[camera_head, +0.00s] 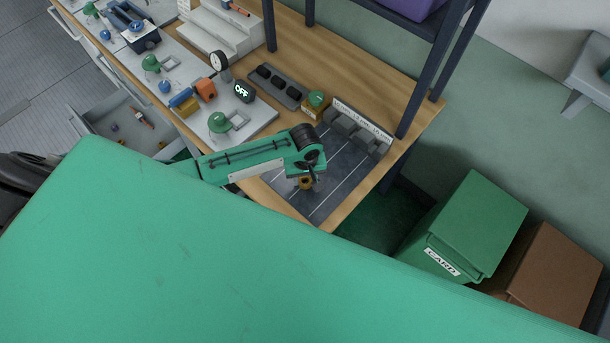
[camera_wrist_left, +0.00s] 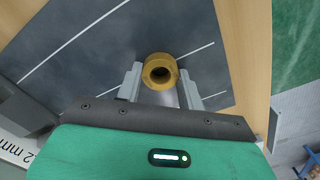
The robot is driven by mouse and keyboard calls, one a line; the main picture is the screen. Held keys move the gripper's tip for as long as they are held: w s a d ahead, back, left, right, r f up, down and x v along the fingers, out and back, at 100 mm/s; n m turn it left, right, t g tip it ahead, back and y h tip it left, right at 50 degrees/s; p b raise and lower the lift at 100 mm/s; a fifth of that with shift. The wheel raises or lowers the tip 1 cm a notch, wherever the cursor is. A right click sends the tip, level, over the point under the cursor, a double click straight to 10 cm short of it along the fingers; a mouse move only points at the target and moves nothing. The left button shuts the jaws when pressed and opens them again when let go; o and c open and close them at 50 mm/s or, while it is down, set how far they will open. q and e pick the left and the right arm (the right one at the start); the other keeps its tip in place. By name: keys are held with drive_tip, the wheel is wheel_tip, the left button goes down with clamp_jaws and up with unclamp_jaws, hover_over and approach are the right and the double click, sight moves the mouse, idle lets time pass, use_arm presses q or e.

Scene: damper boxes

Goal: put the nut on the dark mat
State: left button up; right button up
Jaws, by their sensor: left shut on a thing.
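The nut (camera_head: 305,183) is a small brass-coloured ring with a dark hole. It also shows in the left wrist view (camera_wrist_left: 160,60), between the fingers of my left gripper (camera_wrist_left: 162,80). My left gripper (camera_head: 311,178) is shut on the nut and holds it over the dark mat (camera_head: 345,165). The mat is dark grey with thin white lines and lies at the right end of the wooden bench; it fills much of the left wrist view (camera_wrist_left: 80,45). I cannot tell whether the nut touches the mat. My right gripper is not in view.
A grey block rack with a printed label (camera_head: 357,128) stands along the mat's far edge. A small box with a green knob (camera_head: 315,104) and a dark tray (camera_head: 276,86) sit nearby. A shelf post (camera_head: 425,85) rises behind. Green (camera_head: 470,225) and brown (camera_head: 550,270) bins stand on the floor.

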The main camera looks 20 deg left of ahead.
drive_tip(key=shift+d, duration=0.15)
use_arm(q)
drive_tip(key=o, duration=0.8)
drive_tip(key=shift+f, duration=0.1)
drive_tip(key=shift+o, duration=1.3)
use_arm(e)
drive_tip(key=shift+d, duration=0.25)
use_arm(q)
wheel_tip(320, 180, up, 12)
drive_tip(key=b, duration=0.2)
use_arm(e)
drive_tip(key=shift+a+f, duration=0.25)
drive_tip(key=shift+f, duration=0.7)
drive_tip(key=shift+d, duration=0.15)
